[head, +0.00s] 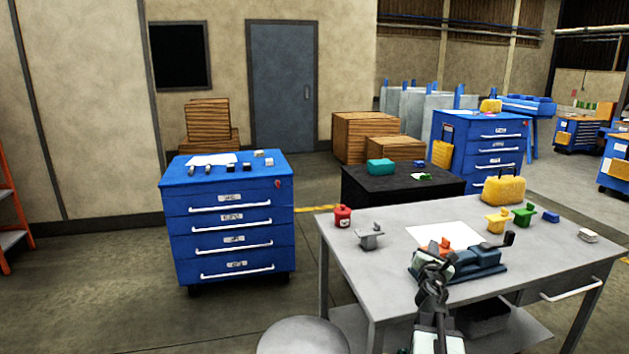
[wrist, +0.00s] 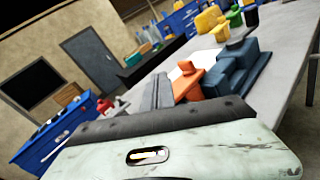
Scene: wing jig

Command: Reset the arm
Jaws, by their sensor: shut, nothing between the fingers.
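My gripper (head: 438,264) is raised in front of the near edge of the grey worktable (head: 385,265) in the head view. Its fingers are shut with nothing between them. In the wrist view its dark fingers (wrist: 158,92) point away over the pale gripper body. Behind it stands a dark blue vise-like block (head: 478,260) with an orange part (head: 440,246) at its left. My gripper hides some of both in the head view. I cannot tell whether it touches them.
A round grey stool (head: 303,337) is close in front.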

